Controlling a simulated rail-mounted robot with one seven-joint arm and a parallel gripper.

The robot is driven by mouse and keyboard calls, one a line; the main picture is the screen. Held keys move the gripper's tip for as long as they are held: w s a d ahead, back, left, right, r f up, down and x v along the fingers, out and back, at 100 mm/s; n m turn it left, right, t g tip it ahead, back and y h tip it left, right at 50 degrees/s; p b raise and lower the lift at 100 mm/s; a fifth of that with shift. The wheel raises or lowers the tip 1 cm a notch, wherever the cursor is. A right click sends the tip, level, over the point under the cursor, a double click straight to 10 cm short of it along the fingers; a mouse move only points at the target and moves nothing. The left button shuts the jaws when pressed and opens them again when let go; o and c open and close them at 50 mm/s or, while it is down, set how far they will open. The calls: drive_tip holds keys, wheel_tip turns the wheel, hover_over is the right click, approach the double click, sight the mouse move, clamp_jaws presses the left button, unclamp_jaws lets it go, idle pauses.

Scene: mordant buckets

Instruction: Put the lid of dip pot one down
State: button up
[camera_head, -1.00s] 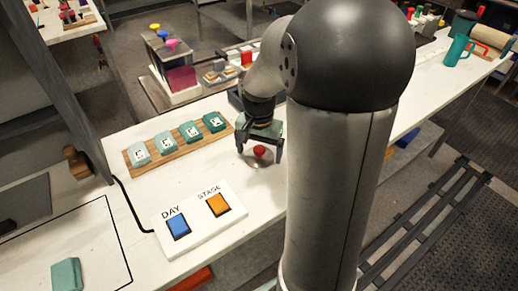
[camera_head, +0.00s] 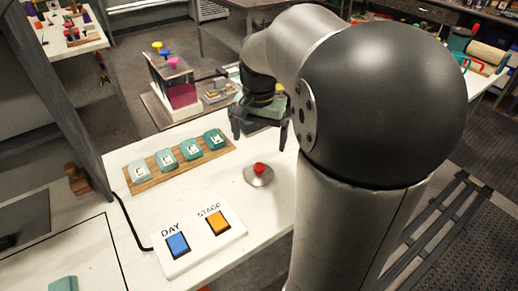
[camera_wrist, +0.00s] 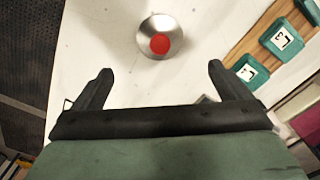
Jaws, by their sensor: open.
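A round silver metal lid with a red knob (camera_head: 258,174) lies flat on the white table, right of the tile rack. It also shows in the wrist view (camera_wrist: 147,45), ahead of the fingers near the top edge. My gripper (camera_head: 262,143) is open and empty, raised above the table and behind the lid, apart from it. In the wrist view its two dark fingers (camera_wrist: 158,72) are spread wide with bare table between them. No dip pot can be made out for certain.
A wooden rack (camera_head: 180,172) holds several teal tiles left of the lid. A white panel with a blue DAY button (camera_head: 177,243) and an orange STAGE button (camera_head: 217,222) lies in front. A wooden knobbed object (camera_head: 76,178) stands at left. White table around the lid is clear.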

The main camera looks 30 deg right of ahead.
drive_tip(key=s+a+f+n, duration=0.2)
drive_tip(key=s+a+n, duration=0.1)
drive_tip(key=s+a, duration=0.1)
drive_tip(key=s+a+f+n, duration=0.3)
drive_tip(key=s+a, duration=0.1)
drive_tip(key=s, duration=0.2)
drive_tip(key=s+a+f+n, duration=0.2)
drive_tip(key=s+a+n, duration=0.2)
drive_tip(key=s+a, duration=0.1)
drive_tip(key=shift+s+f, duration=0.25)
drive_tip(key=shift+f, duration=0.15)
drive_tip(key=shift+d, duration=0.1)
